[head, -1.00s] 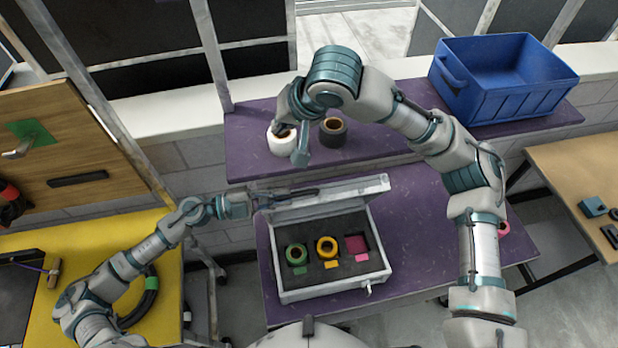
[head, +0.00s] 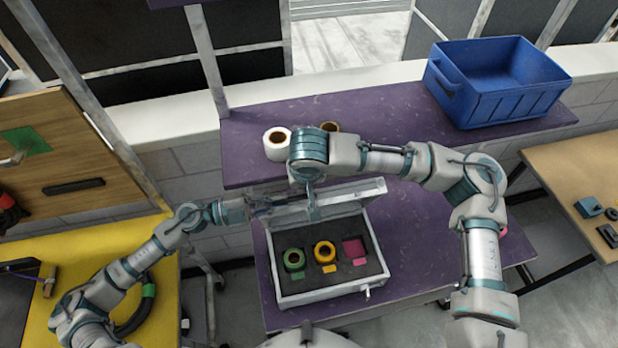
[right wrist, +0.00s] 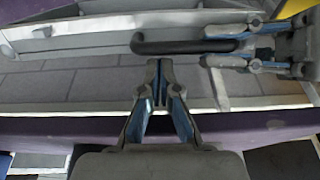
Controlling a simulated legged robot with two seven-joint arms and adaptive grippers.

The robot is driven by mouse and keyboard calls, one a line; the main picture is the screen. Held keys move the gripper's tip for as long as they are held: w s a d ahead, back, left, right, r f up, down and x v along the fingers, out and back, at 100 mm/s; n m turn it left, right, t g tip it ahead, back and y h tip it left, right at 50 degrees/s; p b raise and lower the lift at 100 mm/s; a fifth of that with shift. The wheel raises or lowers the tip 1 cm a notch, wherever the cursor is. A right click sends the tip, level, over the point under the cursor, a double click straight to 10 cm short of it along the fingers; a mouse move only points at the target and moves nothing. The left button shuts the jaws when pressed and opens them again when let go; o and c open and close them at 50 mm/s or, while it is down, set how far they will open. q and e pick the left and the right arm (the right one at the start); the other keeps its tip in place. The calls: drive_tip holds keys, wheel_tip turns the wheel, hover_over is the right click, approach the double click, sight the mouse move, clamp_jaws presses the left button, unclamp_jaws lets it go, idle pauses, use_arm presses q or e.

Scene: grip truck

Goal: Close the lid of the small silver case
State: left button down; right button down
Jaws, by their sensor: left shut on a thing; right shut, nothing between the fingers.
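The small silver case (head: 325,291) stands open on the lower purple table. Its lid (head: 352,198) is raised at the back, and it also shows in the right wrist view (right wrist: 80,45). My left gripper (head: 262,206) is at the lid's left part. In the right wrist view, my left gripper (right wrist: 222,45) is shut on a dark handle (right wrist: 180,47) beside the lid. My right gripper (head: 313,208) is at the raised lid; its fingertips (right wrist: 160,68) are shut and empty, just below the handle in the wrist view. I cannot tell whether they touch the lid.
A white roll (head: 276,143) and a partly hidden dark roll stand on the upper shelf (head: 245,165). A blue bin (head: 500,80) stands at its right.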

use_arm(q)
drive_tip(key=shift+a, duration=0.1)
use_arm(e)
drive_tip(key=shift+f, duration=0.1)
use_arm(q)
drive_tip(key=shift+w+a, duration=0.1)
use_arm(e)
drive_tip(key=shift+s+f+t, duration=0.25)
drive_tip(key=shift+s+t, duration=0.05)
drive_tip(key=shift+s, duration=0.5)
use_arm(q)
drive_tip(key=shift+w+a, duration=0.1)
drive_tip(key=shift+w, duration=0.1)
use_arm(e)
drive_tip(key=shift+s, duration=0.15)
use_arm(q)
drive_tip(key=c, duration=1.2)
unclamp_jaws()
drive_tip(key=shift+r, duration=0.1)
drive_tip(key=shift+s+a, duration=0.1)
drive_tip(key=shift+s, duration=0.1)
use_arm(e)
drive_tip(key=shift+a, duration=0.25)
